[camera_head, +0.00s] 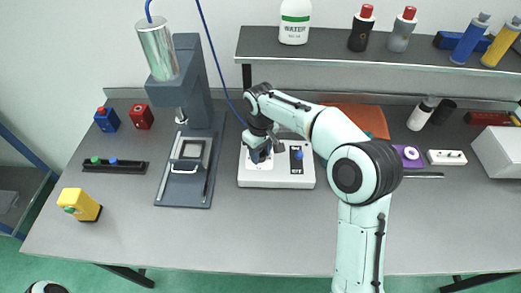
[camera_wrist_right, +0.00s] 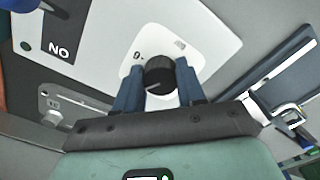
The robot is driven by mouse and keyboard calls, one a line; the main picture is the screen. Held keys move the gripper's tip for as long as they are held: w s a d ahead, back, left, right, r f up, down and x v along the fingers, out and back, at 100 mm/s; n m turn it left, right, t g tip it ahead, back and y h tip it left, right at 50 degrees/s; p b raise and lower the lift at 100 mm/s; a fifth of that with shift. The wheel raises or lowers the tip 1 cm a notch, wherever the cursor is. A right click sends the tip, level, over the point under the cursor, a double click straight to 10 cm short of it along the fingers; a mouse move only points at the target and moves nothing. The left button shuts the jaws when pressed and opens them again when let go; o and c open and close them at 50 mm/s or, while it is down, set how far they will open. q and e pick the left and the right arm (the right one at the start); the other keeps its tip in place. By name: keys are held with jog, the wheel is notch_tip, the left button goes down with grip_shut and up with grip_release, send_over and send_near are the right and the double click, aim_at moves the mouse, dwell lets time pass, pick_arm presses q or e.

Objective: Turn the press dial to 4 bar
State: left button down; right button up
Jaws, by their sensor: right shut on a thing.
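The press dial is a black round knob (camera_wrist_right: 159,77) on a white plate of a pale control box (camera_head: 262,182). In the right wrist view, the two blue fingers of my right gripper (camera_wrist_right: 158,70) stand on either side of the knob and are shut on it. A light line shows on the knob's near side. In the head view my right gripper (camera_head: 260,152) is over the box's left half and hides the dial. My left gripper is not in view.
The grey press (camera_head: 187,100) stands just left of the box. A blue knob (camera_head: 299,155) and a black "NO" switch plate (camera_wrist_right: 58,47) are on the box's other half. The bench front is clear.

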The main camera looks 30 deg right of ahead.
aim_at(261, 153)
dwell(0.4)
jog(key=o, duration=1.1)
jog(key=shift+c, duration=0.2)
pick_arm(q)
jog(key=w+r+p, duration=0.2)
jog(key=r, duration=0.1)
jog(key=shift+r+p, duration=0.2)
jog(key=shift+p, duration=0.15)
pick_arm(e)
notch_tip(261, 153, up, 14)
jog(key=shift+f, duration=0.25)
